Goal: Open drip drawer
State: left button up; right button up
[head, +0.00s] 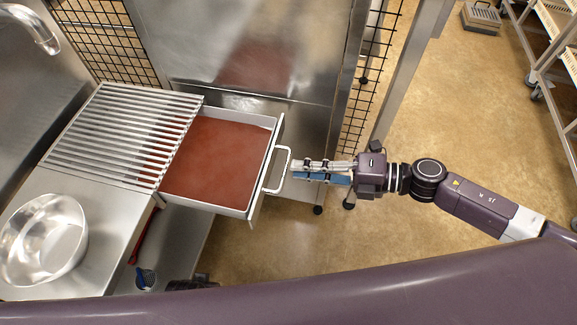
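The drip drawer (249,208) is pulled out to the right from under a slatted metal rack (125,135). Its tray holds a flat reddish-brown surface (214,160). A pale bar handle (277,171) stands out from the drawer's front. My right gripper (294,172) comes in from the right with its fingertips right beside the handle's outer bar. I cannot tell whether the fingers touch the handle or how far apart they are. My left gripper is not in view.
A shiny metal bowl (44,240) stands on the steel counter (95,215) at lower left. A faucet (35,30) is at upper left. A steel panel (250,50) and black wire mesh stand behind the drawer. Open tan floor (455,110) lies to the right, with a wheeled rack beyond.

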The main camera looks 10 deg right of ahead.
jog(key=v, duration=0.7)
jog(key=shift+d, duration=0.2)
